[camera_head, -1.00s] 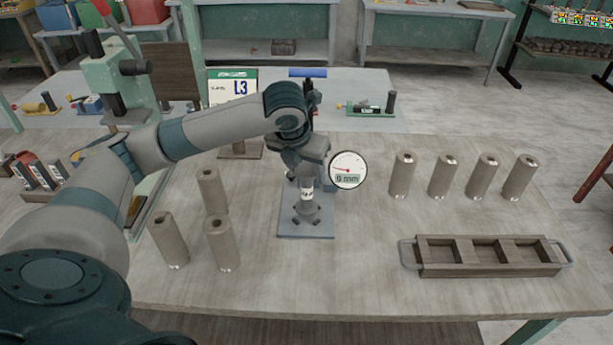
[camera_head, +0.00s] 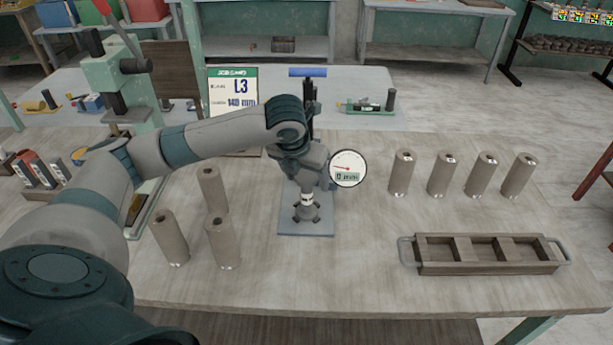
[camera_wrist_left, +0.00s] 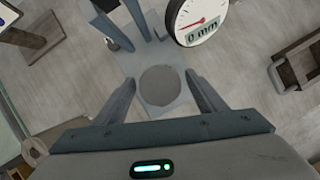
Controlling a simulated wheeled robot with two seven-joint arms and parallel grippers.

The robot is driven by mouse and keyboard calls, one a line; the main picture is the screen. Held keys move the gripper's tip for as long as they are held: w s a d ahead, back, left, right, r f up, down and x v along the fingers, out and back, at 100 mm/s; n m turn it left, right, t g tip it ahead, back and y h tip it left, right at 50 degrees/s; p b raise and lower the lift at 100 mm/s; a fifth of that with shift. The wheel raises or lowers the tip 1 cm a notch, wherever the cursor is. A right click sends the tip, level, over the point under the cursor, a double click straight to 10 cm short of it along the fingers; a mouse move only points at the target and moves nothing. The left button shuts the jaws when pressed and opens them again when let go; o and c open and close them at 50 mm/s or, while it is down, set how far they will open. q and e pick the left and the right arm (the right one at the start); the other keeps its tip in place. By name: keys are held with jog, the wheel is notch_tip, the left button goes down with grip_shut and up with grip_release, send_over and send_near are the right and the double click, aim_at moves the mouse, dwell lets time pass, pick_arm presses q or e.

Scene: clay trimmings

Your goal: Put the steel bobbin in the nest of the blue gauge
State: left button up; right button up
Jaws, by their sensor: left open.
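The blue gauge (camera_head: 322,228) stands mid-table, with a round dial (camera_head: 348,168) on its right side; in the left wrist view the dial (camera_wrist_left: 200,18) reads 0 mm. The steel bobbin (camera_head: 307,199) is upright at the gauge's nest (camera_head: 306,213), below my left gripper (camera_head: 304,188). In the left wrist view the bobbin's round grey top (camera_wrist_left: 160,86) lies between the two spread fingers of my left gripper (camera_wrist_left: 160,82), with a gap on each side. My left gripper is open. The bobbin's lower end is partly hidden, so full seating is hard to tell. My right gripper is not in view.
Several tan cylinders (camera_head: 444,174) stand in a row at right, and three more (camera_head: 222,243) stand left of the gauge. A wooden tray (camera_head: 488,268) with empty compartments lies front right. A green press (camera_head: 124,88) and an L3 sign (camera_head: 232,90) stand behind.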

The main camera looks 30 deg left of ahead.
pick_arm(q)
jog(key=b+v, duration=0.1)
jog(key=v, duration=1.1)
